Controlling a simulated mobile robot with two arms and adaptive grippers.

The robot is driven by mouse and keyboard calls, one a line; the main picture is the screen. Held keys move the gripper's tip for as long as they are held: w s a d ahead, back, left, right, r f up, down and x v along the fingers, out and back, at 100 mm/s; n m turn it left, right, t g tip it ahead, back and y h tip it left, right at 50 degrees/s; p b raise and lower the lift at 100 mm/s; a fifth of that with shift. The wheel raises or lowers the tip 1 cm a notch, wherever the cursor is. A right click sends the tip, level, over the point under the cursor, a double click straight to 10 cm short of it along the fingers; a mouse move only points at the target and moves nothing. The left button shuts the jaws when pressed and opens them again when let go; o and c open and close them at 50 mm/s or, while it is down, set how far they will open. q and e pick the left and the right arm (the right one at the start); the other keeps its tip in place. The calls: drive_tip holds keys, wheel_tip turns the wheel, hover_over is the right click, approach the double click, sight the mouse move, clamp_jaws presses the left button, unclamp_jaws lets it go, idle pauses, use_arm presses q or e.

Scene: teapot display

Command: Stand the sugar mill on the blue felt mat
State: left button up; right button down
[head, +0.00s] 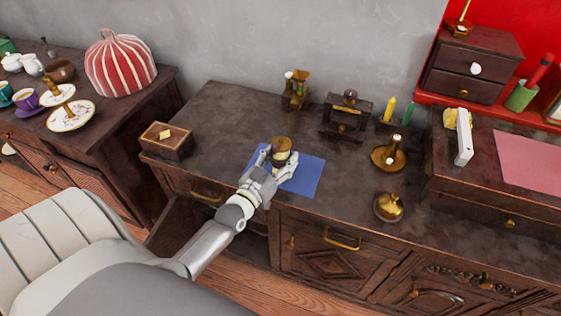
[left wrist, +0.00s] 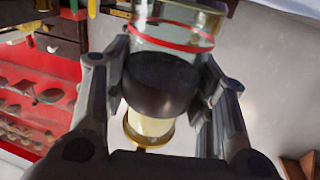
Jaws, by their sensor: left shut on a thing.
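The sugar mill (head: 282,146) has a brass-coloured top and a dark body in the head view. In the left wrist view it shows a clear glass part with a red ring and a dark rounded part (left wrist: 160,82). My left gripper (head: 277,160) is shut on it, with one finger on each side of the dark part in the left wrist view. The blue felt mat (head: 309,176) lies flat on the dark cabinet top, partly hidden by the gripper. The mill is over the mat's left part; I cannot tell whether its base touches the mat. My right gripper is not in view.
A small wooden box (head: 166,141) stands left of the mat. A brass candle holder (head: 389,156) and a round brass pot (head: 389,207) stand to its right. A dark wooden grinder (head: 346,116) and a brass piece (head: 296,90) stand behind.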

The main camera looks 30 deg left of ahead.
use_arm(q)
drive_tip(key=shift+f, duration=0.35)
drive_tip(key=shift+f, duration=0.1)
drive_tip(key=o, duration=1.3)
drive_tip(key=shift+f, duration=0.1)
drive_tip(key=s, duration=1.2)
drive_tip(key=shift+d, duration=0.25)
